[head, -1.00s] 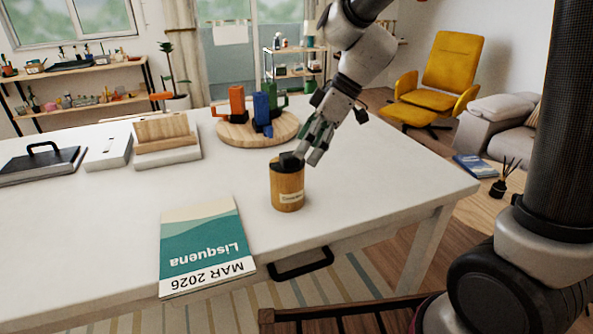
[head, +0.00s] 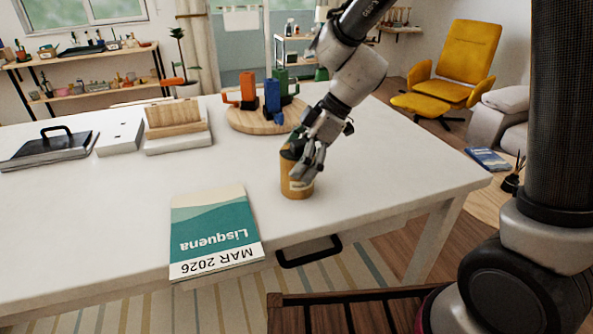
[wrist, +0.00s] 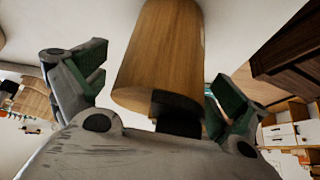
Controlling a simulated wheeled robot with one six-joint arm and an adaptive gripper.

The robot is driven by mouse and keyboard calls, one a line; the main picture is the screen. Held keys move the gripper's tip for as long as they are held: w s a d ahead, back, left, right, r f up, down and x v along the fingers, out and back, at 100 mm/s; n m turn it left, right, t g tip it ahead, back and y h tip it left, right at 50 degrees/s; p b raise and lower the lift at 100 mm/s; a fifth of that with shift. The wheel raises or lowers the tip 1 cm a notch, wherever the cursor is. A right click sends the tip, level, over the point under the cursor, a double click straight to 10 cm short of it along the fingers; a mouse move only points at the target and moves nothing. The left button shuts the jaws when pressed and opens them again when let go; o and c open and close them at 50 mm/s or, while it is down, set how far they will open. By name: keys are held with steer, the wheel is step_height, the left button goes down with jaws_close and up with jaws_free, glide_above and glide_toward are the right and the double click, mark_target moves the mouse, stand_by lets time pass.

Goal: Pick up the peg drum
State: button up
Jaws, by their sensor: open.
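The peg drum (head: 297,187) is a wooden cylinder with a pale label, standing upright on the white table near its front right. In the wrist view the drum (wrist: 165,55) fills the middle, with its black top knob (wrist: 176,113) close to my palm. My gripper (head: 306,165) is over the drum's upper part and hides its top in the head view. In the wrist view the fingers are spread, one on each side of the drum. A gap shows at the left finger; contact at the right is hard to tell.
A calendar (head: 214,234) lies in front of the drum. Behind it is a round wooden board (head: 245,122) with orange, blue and green mugs. A wooden block on a white box (head: 178,141), a white box (head: 119,137) and a black-handled case (head: 48,150) stand at left.

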steer(key=c, duration=1.4)
